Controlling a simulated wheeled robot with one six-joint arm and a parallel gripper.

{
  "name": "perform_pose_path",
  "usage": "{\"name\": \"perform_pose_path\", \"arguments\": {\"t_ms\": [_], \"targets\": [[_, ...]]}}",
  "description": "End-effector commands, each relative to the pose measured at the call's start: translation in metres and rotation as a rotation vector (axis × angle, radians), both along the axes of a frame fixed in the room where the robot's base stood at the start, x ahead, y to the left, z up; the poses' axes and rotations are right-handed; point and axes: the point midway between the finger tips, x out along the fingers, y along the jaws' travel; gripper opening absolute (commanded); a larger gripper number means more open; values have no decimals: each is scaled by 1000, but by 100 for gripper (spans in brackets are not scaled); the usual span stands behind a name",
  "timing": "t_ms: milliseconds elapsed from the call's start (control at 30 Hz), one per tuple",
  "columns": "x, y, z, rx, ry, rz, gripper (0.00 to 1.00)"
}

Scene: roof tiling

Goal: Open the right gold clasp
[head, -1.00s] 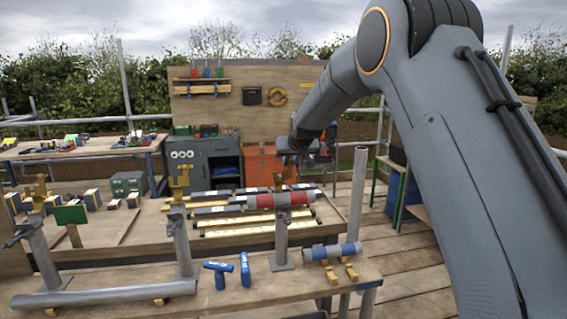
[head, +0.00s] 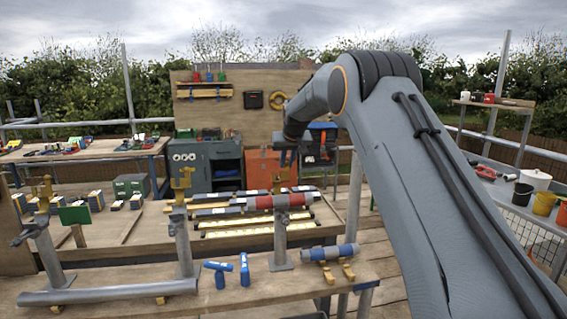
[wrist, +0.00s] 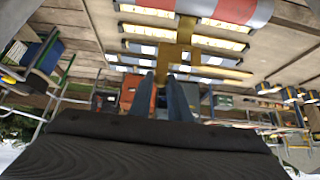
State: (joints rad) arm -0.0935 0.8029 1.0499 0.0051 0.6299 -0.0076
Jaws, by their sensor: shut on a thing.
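The right gold clasp (head: 279,186) stands at the top of the right grey post (head: 281,242), by the red and grey tube (head: 285,201). My gripper (head: 284,160) is just above the tube, at the clasp's upper end. In the wrist view my two slim fingers (wrist: 164,84) are close together on the gold clasp (wrist: 172,55), with the tube (wrist: 235,10) beyond. The fingers hide part of the clasp's end. Two other gold clasps, a middle one (head: 180,182) and a left one (head: 42,190), stand upright on their posts.
A blue and grey roller (head: 330,252) lies on gold rests on the front bench (head: 230,298). A grey pipe (head: 108,292) lies at the front left. A side table with buckets (head: 523,193) is at right.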

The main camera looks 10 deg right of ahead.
Motion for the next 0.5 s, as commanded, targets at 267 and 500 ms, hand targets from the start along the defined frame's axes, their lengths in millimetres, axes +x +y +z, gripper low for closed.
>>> {"name": "perform_pose_path", "arguments": {"t_ms": [267, 500], "targets": [[0, 0, -1, 0, 2, 0, 22], [0, 1, -1, -1, 1, 1, 34]]}}
